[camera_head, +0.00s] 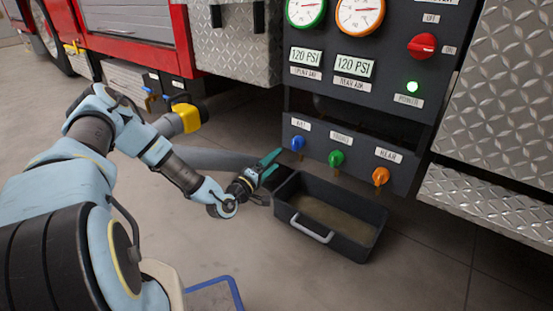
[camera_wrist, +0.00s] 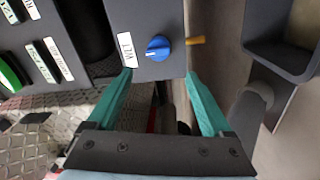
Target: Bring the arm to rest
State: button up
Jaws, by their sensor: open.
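My gripper (camera_head: 270,165) has teal fingers and is open and empty. In the head view it hangs in front of the lower left part of the dark pump panel (camera_head: 407,117), left of the blue knob and above the left end of the bin. In the wrist view the open fingers of my gripper (camera_wrist: 160,75) spread below the blue knob (camera_wrist: 158,48), with nothing between them. The blue knob also shows in the head view (camera_head: 298,143), beside a green knob (camera_head: 336,158) and an orange knob (camera_head: 380,176).
A dark open bin (camera_head: 378,214) with a light handle stands on the floor below the knobs. A grey hose with a yellow collar (camera_head: 187,117) runs behind my arm. Diamond-plate steps (camera_head: 490,205) stick out at right. The near floor (camera_head: 420,275) is clear.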

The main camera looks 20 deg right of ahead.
dwell(0.3)
jog(key=a+r+m+g+y+p, duration=0.1)
jog(key=a+r+m+g+y, duration=0.2)
jog(key=a, duration=0.4)
jog(key=w+a+r+m+y+p, duration=0.1)
jog(key=a+r+y, duration=0.1)
jog(key=a+y, duration=0.4)
jog(key=a+r+m+g+y+p, duration=0.1)
jog(key=a+r+m+g+y, duration=0.15)
jog(key=a, duration=0.55)
jog(key=s+a+r+n+g+y+p, duration=0.2)
jog(key=s+a+r+y, duration=0.3)
jog(key=s+a+r, duration=1)
notch_tip(320, 180, up, 39)
jog(key=d+p, duration=0.1)
jog(key=p, duration=3.7)
jog(key=shift+s+r, duration=0.15)
jog(key=shift+s, duration=0.15)
